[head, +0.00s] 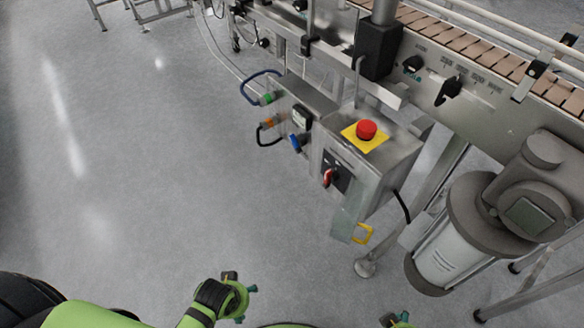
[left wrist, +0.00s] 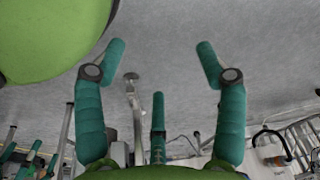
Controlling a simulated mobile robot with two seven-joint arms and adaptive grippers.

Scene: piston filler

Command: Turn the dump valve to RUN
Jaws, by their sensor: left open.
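Which fitting is the dump valve I cannot tell, as the labels are too small to read. In the head view, small fittings sit left of the grey control box: a green-ended one (head: 266,99), an orange one (head: 271,122), a gauge-like block (head: 301,117) and a blue handle (head: 296,143). A red rotary handle (head: 328,178) is on the box front. My left gripper (head: 246,304) is low in the view, well away from the machine; in the left wrist view (left wrist: 160,58) its fingers are spread and empty. Only a bit of my right gripper (head: 398,321) shows at the bottom edge.
The control box (head: 393,153) carries a red emergency button (head: 366,129) on a yellow plate. A yellow-handled item (head: 363,234) hangs below it. A conveyor (head: 480,50) runs behind, with a large motor (head: 450,235) at right. The floor (head: 150,170) at left is clear.

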